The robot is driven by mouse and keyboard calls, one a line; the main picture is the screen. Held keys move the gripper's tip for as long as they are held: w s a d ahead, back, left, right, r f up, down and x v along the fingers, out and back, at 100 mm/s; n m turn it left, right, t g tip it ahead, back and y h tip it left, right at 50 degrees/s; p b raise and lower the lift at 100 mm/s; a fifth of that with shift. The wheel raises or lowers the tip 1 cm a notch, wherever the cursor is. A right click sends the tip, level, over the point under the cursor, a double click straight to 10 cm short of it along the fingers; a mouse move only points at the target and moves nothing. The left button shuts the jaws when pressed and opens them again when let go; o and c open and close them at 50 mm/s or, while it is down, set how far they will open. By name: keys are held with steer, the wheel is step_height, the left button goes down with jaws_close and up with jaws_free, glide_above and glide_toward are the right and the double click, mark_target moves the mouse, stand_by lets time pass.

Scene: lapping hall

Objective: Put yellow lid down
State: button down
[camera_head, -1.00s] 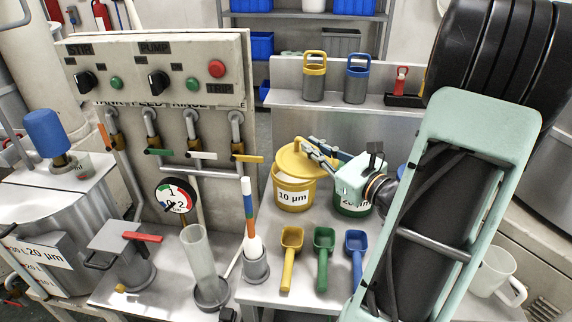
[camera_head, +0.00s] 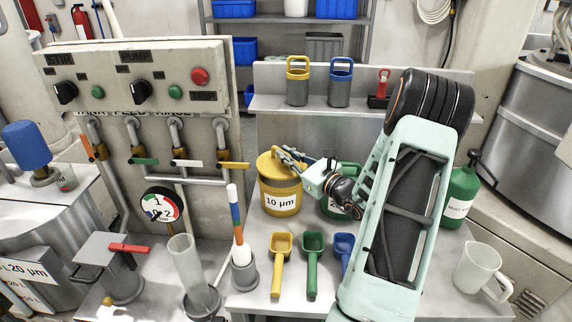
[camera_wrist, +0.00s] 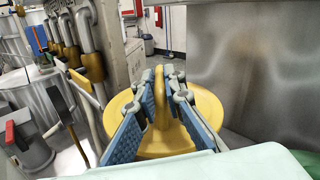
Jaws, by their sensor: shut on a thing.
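The yellow lid (camera_head: 267,168) is at the mouth of the yellow tub (camera_head: 283,212) labelled 10 µm, on the metal bench. It looks close to level; I cannot tell whether it is fully seated on the rim. My gripper (camera_head: 283,154) reaches in from the right and is shut on the lid's upright handle. In the wrist view, the handle stands between the blue finger pads (camera_wrist: 160,108), and the lid's round plate (camera_wrist: 206,106) spreads out beneath them. The lid hides the tub's mouth.
A green tub (camera_head: 333,207) stands just right of the yellow one, partly behind my arm. Yellow (camera_head: 281,262), green (camera_head: 312,262) and blue (camera_head: 342,250) scoops lie in front. A grey holder (camera_head: 243,272) and clear cylinder (camera_head: 190,268) stand left. A jug (camera_head: 480,269) stands right.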

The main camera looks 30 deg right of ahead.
mark_target(286, 165)
steer(key=shift+w+f, duration=0.3)
steer(key=shift+f, duration=0.1)
steer(key=shift+d+f, duration=0.1)
steer(key=shift+f, duration=1.4)
steer(key=shift+f, duration=0.2)
steer(key=c, duration=2)
jaws_free()
steer(key=shift+r, duration=0.1)
